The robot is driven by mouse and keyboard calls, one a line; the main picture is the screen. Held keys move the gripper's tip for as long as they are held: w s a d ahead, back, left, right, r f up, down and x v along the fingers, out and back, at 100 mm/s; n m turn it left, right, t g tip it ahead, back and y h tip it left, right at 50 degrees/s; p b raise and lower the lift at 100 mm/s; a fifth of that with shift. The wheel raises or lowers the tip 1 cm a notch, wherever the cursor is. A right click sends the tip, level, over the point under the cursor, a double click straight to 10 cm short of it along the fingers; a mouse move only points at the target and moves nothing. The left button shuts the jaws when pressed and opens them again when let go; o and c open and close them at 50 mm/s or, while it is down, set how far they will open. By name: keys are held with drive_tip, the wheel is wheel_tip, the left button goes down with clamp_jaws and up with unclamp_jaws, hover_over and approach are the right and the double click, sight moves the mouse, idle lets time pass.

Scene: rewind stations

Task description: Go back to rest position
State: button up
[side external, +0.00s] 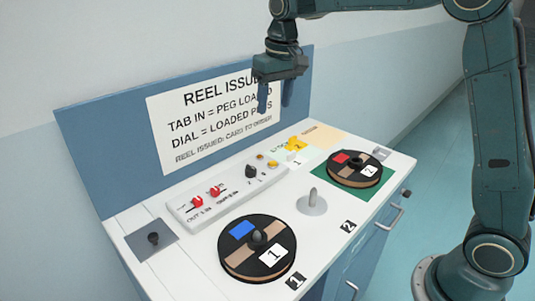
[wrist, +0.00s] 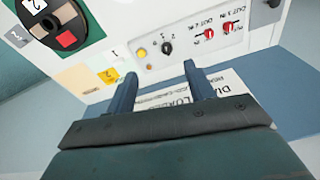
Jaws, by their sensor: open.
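My gripper (side external: 275,97) is raised in the air above the back of the workbench, in front of the sign on the back panel in the side external view. Its two fingers point down and are apart, with nothing between them. In the wrist view my gripper (wrist: 157,88) shows both fingers spread, with part of the sign (wrist: 230,95) and the bench edge behind them. It touches nothing that I can see.
The bench holds a reel marked 1 (side external: 244,262) around the front-left peg, a bare grey peg (side external: 312,201), and a reel marked 2 (side external: 355,171) on a green square (side external: 318,170). A control panel (side external: 187,207) has red switches and a dark dial (side external: 251,171). A yellow piece (side external: 296,143) lies near the back.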

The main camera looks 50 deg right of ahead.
drive_tip(key=s+f+n+t, duration=0.1)
drive_tip(key=s+t, duration=0.3)
drive_tip(key=s, duration=2.6)
drive_tip(key=shift+s+f+n, duration=0.2)
drive_tip(key=shift+s+n, duration=0.1)
drive_tip(key=shift+s, duration=0.05)
